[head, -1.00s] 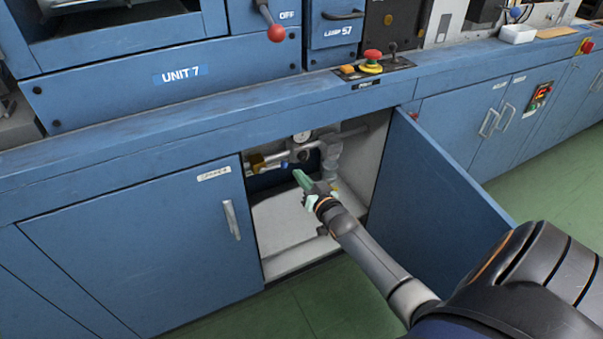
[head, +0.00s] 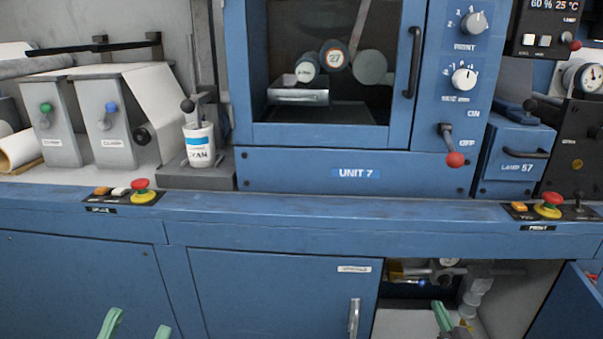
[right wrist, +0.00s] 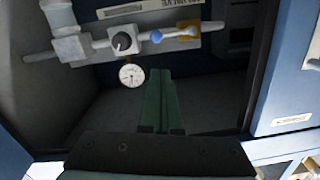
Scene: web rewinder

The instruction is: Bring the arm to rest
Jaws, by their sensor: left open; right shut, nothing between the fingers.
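My right gripper (head: 440,316) shows its green fingers at the open cabinet below the counter. In the right wrist view its fingers (right wrist: 160,100) lie side by side, shut and empty, pointing into the cabinet. My left gripper (head: 136,329) is open and empty at the bottom edge of the head view, in front of the blue cabinet fronts. Both arms are mostly out of view.
The open cabinet door (head: 565,310) stands to the right of my right gripper. A closed door (head: 270,295) with a handle is to its left. The counter edge (head: 300,235) runs above. Red stop buttons (head: 140,185) and a white can (head: 199,148) stand on top.

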